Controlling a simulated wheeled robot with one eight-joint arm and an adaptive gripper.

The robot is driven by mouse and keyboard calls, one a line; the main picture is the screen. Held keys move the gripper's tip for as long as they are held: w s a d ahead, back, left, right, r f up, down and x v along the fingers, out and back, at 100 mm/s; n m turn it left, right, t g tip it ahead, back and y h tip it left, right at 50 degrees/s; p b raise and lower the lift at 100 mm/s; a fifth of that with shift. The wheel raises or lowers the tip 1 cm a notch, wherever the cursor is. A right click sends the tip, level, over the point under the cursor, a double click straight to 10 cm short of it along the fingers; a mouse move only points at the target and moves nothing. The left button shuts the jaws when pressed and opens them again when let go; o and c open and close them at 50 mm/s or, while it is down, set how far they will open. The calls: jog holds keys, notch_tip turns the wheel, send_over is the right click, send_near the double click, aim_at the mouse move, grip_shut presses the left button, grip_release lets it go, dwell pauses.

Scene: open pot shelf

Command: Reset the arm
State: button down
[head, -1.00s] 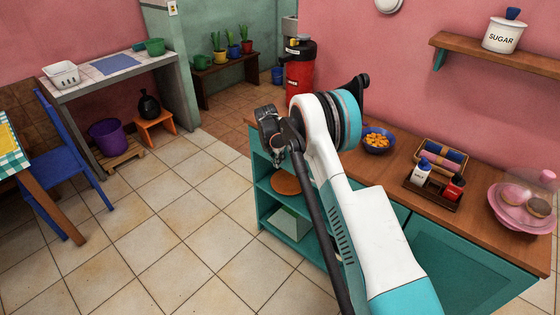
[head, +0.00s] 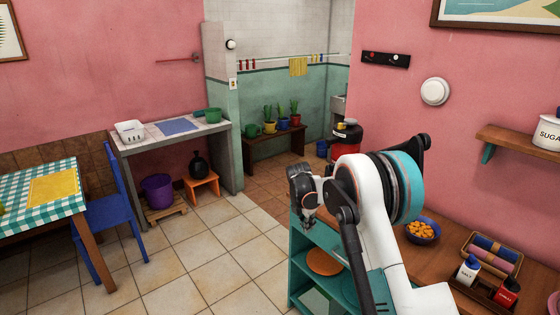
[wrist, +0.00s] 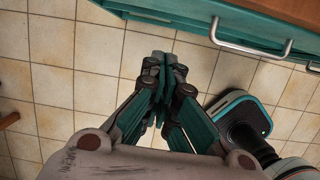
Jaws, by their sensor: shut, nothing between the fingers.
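My arm is folded in front of the teal cabinet in the head view, with its wrist end near the cabinet's left end. My gripper (wrist: 163,68) shows in the wrist view, pointing down over the tiled floor. Its fingers are together and hold nothing. In the head view the fingers are small and their state is hard to make out. The teal cabinet (wrist: 196,22) with a metal handle (wrist: 250,38) lies just beyond the fingertips in the wrist view, apart from them.
The cabinet's wooden top (head: 432,268) carries a bowl of orange food (head: 422,230), a salt bottle (head: 467,270) and a red bottle (head: 507,291). A blue chair (head: 112,213) and checked table (head: 75,185) stand left. The tiled floor (head: 200,255) between is clear.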

jog(key=s+d+r+m+t+y, duration=0.1)
jog(key=s+d+r+m, duration=0.1)
jog(key=s+r+m, duration=0.65)
jog(key=s+d+r+m+t, duration=0.1)
jog(key=s+r+m+t, duration=0.15)
jog(key=s+r, duration=1.1)
jog(key=s+d+r+m+t+y, duration=0.1)
jog(key=s+m+t, duration=0.1)
jog(key=s+m, duration=1.1)
jog(key=s, duration=1.1)
jog(key=shift+s+d+r+m, duration=0.15)
jog(key=shift+s+d+m, duration=0.1)
jog(key=shift+m, duration=0.15)
